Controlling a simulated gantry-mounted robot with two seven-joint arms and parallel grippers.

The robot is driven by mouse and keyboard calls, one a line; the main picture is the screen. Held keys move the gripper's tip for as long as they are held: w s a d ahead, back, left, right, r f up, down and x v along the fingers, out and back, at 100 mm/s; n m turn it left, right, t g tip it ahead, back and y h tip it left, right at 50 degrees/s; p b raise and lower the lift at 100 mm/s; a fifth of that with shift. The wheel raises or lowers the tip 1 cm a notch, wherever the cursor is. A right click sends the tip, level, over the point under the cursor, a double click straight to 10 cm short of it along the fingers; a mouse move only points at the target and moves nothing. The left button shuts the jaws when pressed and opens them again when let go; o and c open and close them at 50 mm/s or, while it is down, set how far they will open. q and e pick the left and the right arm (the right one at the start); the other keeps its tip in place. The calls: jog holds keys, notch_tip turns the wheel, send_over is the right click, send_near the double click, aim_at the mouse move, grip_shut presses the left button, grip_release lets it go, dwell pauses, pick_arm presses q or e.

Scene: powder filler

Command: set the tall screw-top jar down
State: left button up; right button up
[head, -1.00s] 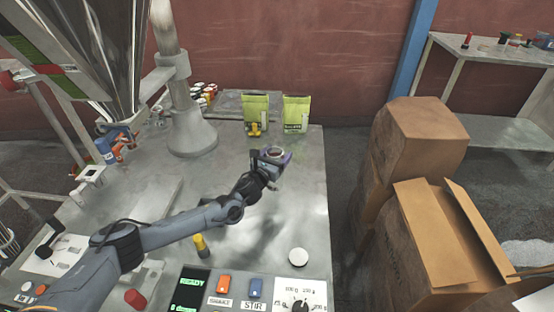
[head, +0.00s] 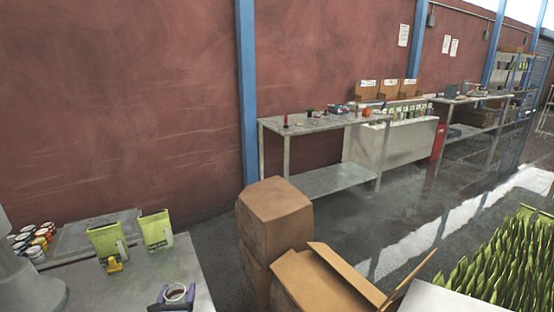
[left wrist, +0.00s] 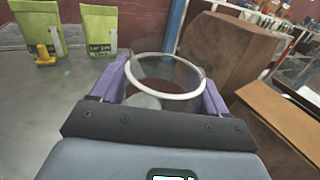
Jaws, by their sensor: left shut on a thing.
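The tall screw-top jar (head: 177,291) is clear-walled with a pale open rim and shows at the bottom edge of the head view. My left gripper (head: 175,297) has its purple fingers on either side of the jar and is shut on it. In the left wrist view, the jar's rim (left wrist: 163,95) faces up between the two purple fingers, with dark contents inside. The jar's base is hidden, so I cannot tell whether it touches the metal table (head: 200,285). My right gripper is not in view.
Two green bags (head: 107,240) (head: 156,231) stand on the table, with a yellow object (head: 114,264) before the left one. Several small cans (head: 32,241) stand at the far left. Cardboard boxes (head: 275,215) stand right of the table. A long bench (head: 340,122) lines the wall.

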pick_arm(q)
jog(key=s+d+r+m+h+p, duration=0.25)
jog(key=s+d+p, duration=0.75)
jog(key=s, duration=0.6)
jog(key=s+r+p, duration=0.3)
jog(key=r+p, duration=0.9)
jog(key=r, duration=0.1)
jog(key=s+d+r+p, duration=0.1)
jog(key=s+r+p, duration=0.2)
jog(key=r+p, duration=0.9)
jog(key=s+r+p, duration=0.3)
jog(key=r+p, duration=0.9)
jog(key=r, duration=0.2)
jog(key=shift+d+h+p, duration=0.2)
jog(key=shift+h+p, duration=0.15)
jog(key=shift+n, duration=0.25)
